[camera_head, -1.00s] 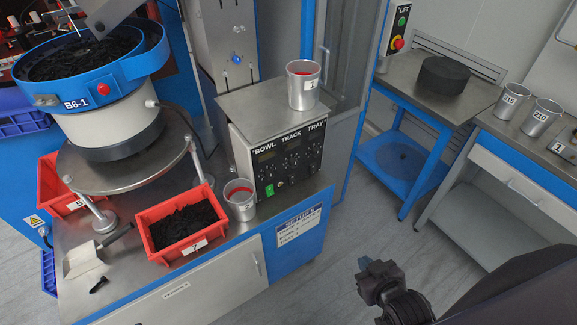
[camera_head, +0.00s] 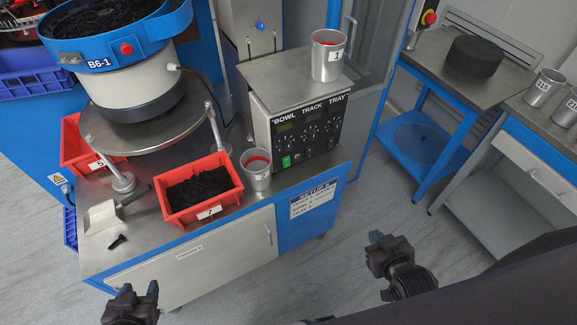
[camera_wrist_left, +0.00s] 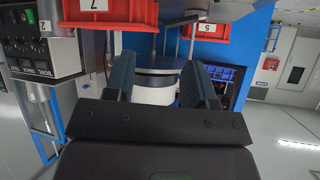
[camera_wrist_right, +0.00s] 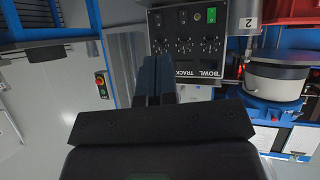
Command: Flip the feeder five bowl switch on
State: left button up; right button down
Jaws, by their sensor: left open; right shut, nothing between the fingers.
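The control box (camera_head: 299,128), labelled BOWL, TRACK and TRAY, stands on the blue and steel bench. A green switch (camera_head: 286,161) is at its lower left, under the BOWL label. The box also shows in the right wrist view (camera_wrist_right: 187,61), upside down, with the green switch (camera_wrist_right: 211,14) at its top right. My right gripper (camera_head: 389,246) is shut and empty, in front of and to the right of the bench. My left gripper (camera_head: 133,301) is open and empty, in front of the bench's lower left. Neither touches the box.
The bowl feeder (camera_head: 116,64) marked B6-1 stands at left. A red bin (camera_head: 199,209) labelled 7 and a metal cup (camera_head: 257,172) stand beside the box. Another cup (camera_head: 327,58) is on its top.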

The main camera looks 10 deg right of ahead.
aim_at(287, 166)
pick_arm(q)
notch_tip(287, 166, down, 13)
jog(key=b, duration=1.3)
jog(key=shift+d+g, duration=0.3)
jog(key=shift+g, duration=0.1)
pick_arm(e)
jog(key=w+a+f+n+t+y, duration=0.2)
jog(key=w+a+f+n, duration=0.2)
jog(key=w+n, duration=0.5)
jog(key=w+a+f+n+t+y, duration=0.2)
jog(key=w+a+f+n, duration=0.2)
jog(key=w+n, duration=0.5)
jog(key=shift+w+a+f+n+y, duration=0.25)
jog(key=shift+a+n+y, duration=0.15)
jog(key=shift+a+n, duration=0.7)
pick_arm(q)
jog(key=shift+f, duration=0.1)
jog(key=shift+d, duration=0.1)
pick_arm(e)
jog(key=b+x, duration=0.2)
jog(key=x, duration=1)
jog(key=shift+w+a+f, duration=0.1)
jog(key=shift+w, duration=0.15)
jog(key=shift+w+a+b, duration=0.1)
jog(key=shift+w+b, duration=0.2)
jog(key=shift+w, duration=0.25)
pick_arm(q)
jog(key=shift+f, duration=0.95)
pick_arm(e)
jog(key=shift+w, duration=0.15)
